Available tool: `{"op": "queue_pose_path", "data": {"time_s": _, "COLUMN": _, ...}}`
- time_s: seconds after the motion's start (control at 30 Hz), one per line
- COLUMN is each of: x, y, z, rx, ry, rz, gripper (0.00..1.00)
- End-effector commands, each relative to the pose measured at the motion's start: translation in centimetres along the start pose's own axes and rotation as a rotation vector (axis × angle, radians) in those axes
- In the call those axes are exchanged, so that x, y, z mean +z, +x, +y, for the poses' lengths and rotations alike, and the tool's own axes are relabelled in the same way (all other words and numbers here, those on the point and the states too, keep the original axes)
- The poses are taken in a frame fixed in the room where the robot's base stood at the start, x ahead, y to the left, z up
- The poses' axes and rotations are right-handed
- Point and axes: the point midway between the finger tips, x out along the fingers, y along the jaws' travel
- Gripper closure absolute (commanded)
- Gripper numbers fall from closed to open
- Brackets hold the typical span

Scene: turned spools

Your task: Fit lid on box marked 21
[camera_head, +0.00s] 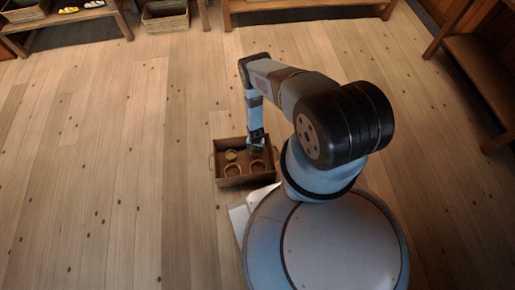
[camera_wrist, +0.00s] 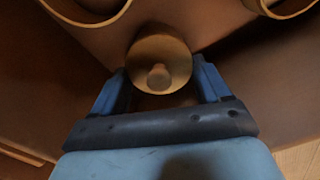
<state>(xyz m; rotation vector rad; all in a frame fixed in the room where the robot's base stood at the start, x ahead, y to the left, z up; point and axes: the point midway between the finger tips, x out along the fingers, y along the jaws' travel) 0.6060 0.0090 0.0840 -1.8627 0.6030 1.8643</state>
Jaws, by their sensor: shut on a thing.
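My gripper (camera_wrist: 160,88) is shut on a round tan piece with a small knob in its middle, which looks like a lid (camera_wrist: 158,50). The fingers sit at either side of it. In the head view my gripper (camera_head: 257,142) reaches down into a brown open crate (camera_head: 243,181) on the floor. Several round, ring-like rims stand in the crate, perhaps open boxes, such as the front left one (camera_head: 233,164). Two rims show at the top of the wrist view, one at the left (camera_wrist: 98,24). No marking 21 can be read.
The crate has thin walls and ring handles at its sides. Wooden benches (camera_head: 480,65) stand at the right and along the back. Baskets (camera_head: 166,22) stand at the back left. The plank floor (camera_head: 110,190) to the left is clear.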

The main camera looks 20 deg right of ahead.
Motion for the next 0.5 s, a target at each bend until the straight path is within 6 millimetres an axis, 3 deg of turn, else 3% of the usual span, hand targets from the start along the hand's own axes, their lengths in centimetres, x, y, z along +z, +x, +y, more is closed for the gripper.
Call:
{"op": "queue_pose_path", "data": {"time_s": 0.4, "x": 0.01, "y": 0.2, "z": -0.01, "rx": 0.0, "ry": 0.0, "rz": 0.0, "gripper": 0.53}}
{"op": "queue_pose_path", "data": {"time_s": 0.43, "x": 0.01, "y": 0.2, "z": -0.02, "rx": 0.0, "ry": -0.001, "rz": 0.0, "gripper": 0.23}}
{"op": "queue_pose_path", "data": {"time_s": 0.5, "x": 0.02, "y": 0.2, "z": -0.02, "rx": 0.0, "ry": -0.001, "rz": 0.0, "gripper": 0.16}}
